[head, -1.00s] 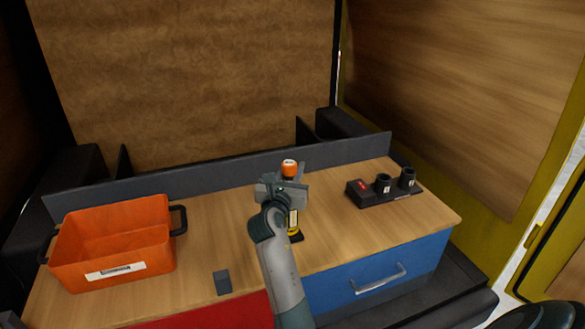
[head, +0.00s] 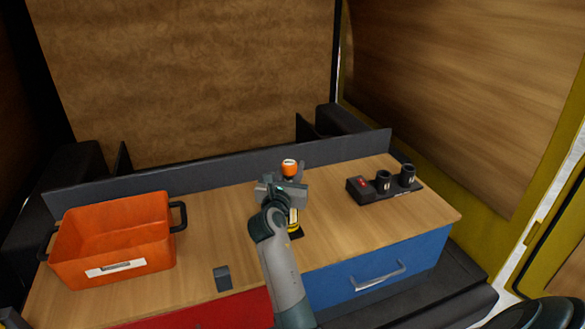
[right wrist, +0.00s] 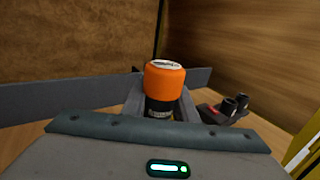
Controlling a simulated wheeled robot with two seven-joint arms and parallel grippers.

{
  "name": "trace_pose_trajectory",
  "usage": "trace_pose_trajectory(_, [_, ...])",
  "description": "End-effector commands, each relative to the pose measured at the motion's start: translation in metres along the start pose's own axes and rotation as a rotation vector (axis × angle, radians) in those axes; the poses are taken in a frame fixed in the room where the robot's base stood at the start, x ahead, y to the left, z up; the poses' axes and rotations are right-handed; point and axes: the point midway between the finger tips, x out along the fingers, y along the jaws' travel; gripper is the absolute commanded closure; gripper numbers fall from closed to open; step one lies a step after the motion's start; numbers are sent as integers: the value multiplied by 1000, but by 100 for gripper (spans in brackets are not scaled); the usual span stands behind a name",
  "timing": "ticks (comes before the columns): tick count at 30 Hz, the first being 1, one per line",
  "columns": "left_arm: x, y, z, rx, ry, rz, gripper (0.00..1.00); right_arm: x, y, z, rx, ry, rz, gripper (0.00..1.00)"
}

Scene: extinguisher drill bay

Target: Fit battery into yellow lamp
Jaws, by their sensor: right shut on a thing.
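My right gripper (head: 284,188) is shut on an orange-topped black cylinder (head: 289,168), which I take to be the battery. In the right wrist view this cylinder (right wrist: 164,82) stands upright between the fingers, with a pale label on its flat top. A yellow and black object (head: 294,222), probably the yellow lamp, shows just behind my right forearm and below the gripper. It is partly hidden, and I cannot tell whether the cylinder touches it. My left gripper is not in view.
An orange bin (head: 150,236) with black handles stands at the left. A small dark block (head: 222,279) lies near the front edge. A black holder (head: 360,189) with a red mark and two black cylindrical parts stands at the right. A grey ledge (head: 220,173) runs along the back.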

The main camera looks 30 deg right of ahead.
Motion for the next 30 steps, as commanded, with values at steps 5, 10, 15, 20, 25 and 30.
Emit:
trace_pose_trajectory(5, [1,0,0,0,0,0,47,0,0,-4,-1,-1,0,100])
trace_pose_trajectory(10, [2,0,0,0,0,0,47,0,0,-7,0,-1,0,100])
trace_pose_trajectory(15, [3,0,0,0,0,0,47,0,0,-11,0,-1,0,100])
trace_pose_trajectory(20, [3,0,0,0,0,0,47,0,0,-14,0,-1,1,100])
trace_pose_trajectory(25, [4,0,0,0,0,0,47,0,0,-17,1,-1,1,100])
trace_pose_trajectory(30, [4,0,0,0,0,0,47,0,0,-19,1,0,0,100])
